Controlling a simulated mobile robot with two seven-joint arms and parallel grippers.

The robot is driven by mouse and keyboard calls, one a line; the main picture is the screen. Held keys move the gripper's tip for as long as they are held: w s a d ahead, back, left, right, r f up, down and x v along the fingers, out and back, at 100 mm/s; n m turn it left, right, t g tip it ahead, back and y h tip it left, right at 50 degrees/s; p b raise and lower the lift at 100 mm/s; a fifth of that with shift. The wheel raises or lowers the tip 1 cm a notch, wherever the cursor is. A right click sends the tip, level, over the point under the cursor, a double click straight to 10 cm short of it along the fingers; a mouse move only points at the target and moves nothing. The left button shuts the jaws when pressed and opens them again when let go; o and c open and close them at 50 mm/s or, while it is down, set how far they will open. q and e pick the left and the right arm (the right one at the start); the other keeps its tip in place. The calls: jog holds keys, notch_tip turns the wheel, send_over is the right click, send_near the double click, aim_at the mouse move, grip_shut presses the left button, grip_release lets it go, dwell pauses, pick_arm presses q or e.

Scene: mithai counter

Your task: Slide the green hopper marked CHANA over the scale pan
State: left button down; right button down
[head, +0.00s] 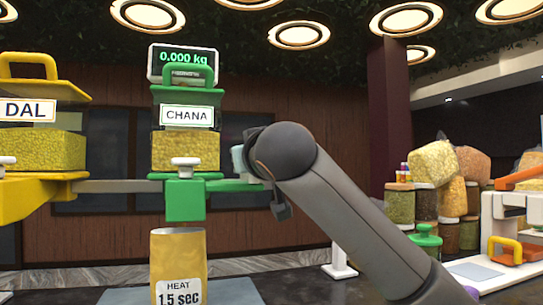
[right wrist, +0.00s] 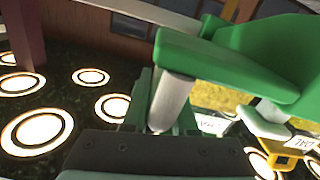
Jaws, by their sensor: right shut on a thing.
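The green hopper marked CHANA (head: 186,96) holds yellow grains behind a clear window and has a green spout below. A green bar runs right from it to a white post (head: 238,160). My right gripper (head: 250,158) is at this post, partly hidden by my wrist. In the right wrist view, the gripper (right wrist: 160,120) is shut on the white post (right wrist: 172,98) under a green part. A display reading 0.000 kg (head: 183,58) stands behind the hopper. A golden bag labelled HEAT 1.5 sec (head: 179,262) stands below the spout. My left gripper is out of view.
A yellow DAL hopper (head: 40,150) stands at the left, joined by a grey rail (head: 118,186). Several jars and sacks (head: 436,190) are at the right. A white machine with an orange handle (head: 510,235) is at the right edge.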

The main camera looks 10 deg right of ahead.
jog(key=shift+a+f, duration=0.1)
jog(key=shift+a, duration=0.5)
jog(key=shift+d, duration=0.1)
jog(key=c, duration=0.8)
grip_release()
jog(key=shift+o, duration=0.2)
jog(key=s+d+b, duration=0.1)
jog(key=s+b, duration=0.3)
jog(key=s, duration=0.8)
jog(key=shift+s, duration=0.25)
